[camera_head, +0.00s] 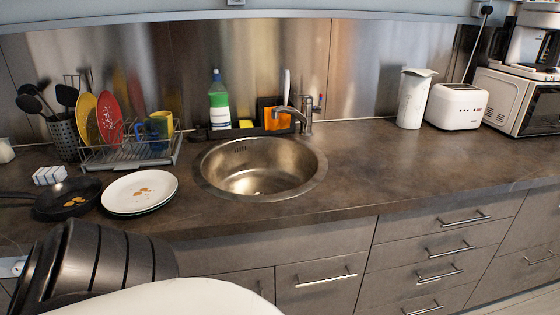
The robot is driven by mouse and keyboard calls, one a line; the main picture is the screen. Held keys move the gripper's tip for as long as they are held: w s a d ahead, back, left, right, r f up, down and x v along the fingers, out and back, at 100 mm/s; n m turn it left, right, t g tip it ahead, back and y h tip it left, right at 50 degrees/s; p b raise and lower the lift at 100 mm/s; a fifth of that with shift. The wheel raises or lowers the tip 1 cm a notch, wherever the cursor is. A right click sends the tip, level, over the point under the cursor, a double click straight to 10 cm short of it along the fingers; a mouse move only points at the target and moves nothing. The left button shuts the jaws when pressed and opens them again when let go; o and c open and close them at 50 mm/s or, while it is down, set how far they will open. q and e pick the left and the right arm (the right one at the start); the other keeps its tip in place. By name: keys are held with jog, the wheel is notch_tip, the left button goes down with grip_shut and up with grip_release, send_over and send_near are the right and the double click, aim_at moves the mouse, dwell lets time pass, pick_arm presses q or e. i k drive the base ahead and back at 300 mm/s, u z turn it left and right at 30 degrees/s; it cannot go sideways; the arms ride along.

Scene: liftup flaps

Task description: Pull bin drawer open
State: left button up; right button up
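Grey cabinet fronts run below the counter. A front with a horizontal bar handle (325,281) sits under the right side of the sink and is closed flush. Left of it is another closed front (235,284), its lower part hidden by my white and black arm parts. To the right is a stack of several closed drawers (440,229) with bar handles. No label shows which front is the bin drawer. Neither gripper can be seen.
The counter (400,160) holds a round steel sink (262,170), a dish rack (130,152), stacked plates (140,191), a frying pan (68,197), a white jug (413,98), a toaster (457,106) and a microwave (505,98). Floor shows at lower right.

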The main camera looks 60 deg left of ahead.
aim_at(331, 285)
jog(key=u, duration=1.55)
jog(key=k, duration=0.5)
jog(key=z, duration=1)
jog(key=i, duration=1)
jog(key=u, duration=1.9)
jog(key=i, duration=0.5)
jog(key=z, duration=0.05)
